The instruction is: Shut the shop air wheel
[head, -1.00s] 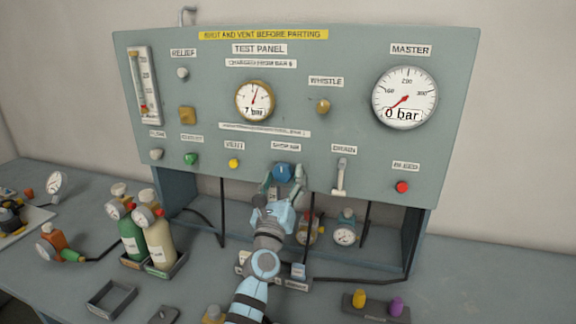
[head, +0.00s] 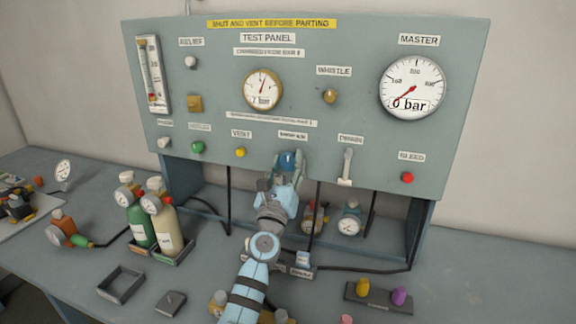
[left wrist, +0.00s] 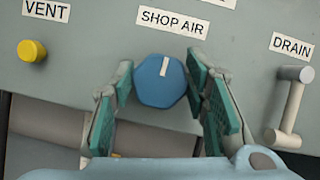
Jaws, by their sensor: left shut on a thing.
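The shop air wheel (head: 287,160) is a blue faceted knob low on the grey test panel, under its SHOP AIR label. In the left wrist view the wheel (left wrist: 153,88) shows a white mark near its upper edge, tilted slightly right of straight up. My left gripper (head: 288,166) is at the wheel, with one green-padded finger on each side, shut on it. The fingers also show in the left wrist view (left wrist: 158,78). The panel's middle gauge (head: 263,89) reads about 7 bar. My right gripper is not in view.
The yellow vent button (left wrist: 33,51) is left of the wheel, and the drain lever (left wrist: 291,105) is right of it. A green button (head: 197,147) and red button (head: 407,178) sit farther out. Bottles (head: 139,222) stand on the bench left of my arm.

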